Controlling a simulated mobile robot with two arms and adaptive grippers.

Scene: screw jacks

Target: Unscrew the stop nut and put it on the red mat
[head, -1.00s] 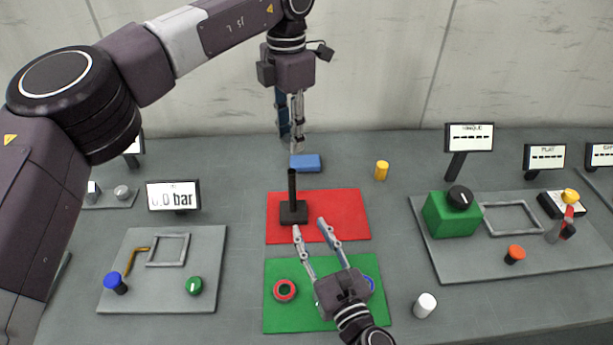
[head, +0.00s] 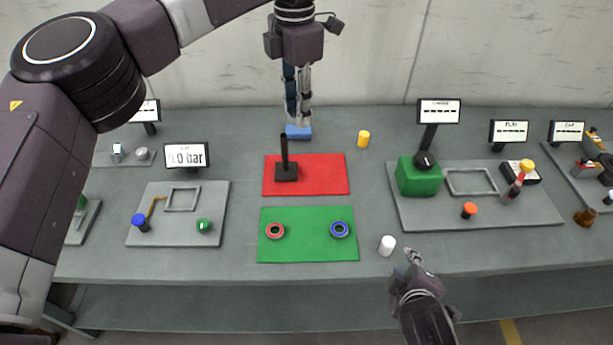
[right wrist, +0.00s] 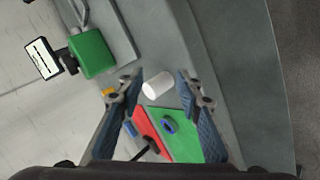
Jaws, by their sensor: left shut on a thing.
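A red ring (head: 275,230) and a blue ring (head: 340,230) lie apart on the green mat (head: 308,251). A black post on a square base (head: 286,171) stands on the red mat (head: 325,175). I cannot tell which thing is the stop nut. My left gripper (head: 299,122) points down behind the red mat, shut on a blue block (head: 298,134); its fingers partly hide the contact. My right gripper (head: 413,258) is right of the white cylinder (head: 387,245). In the right wrist view it is open and empty (right wrist: 163,94), with the white cylinder beyond its fingertips.
A yellow cylinder (head: 364,139) stands right of the blue block. A grey plate (head: 410,215) on the right bears a green box (head: 419,177) and an orange knob. Another grey plate (head: 176,237) is at left. The table front edge runs below the green mat.

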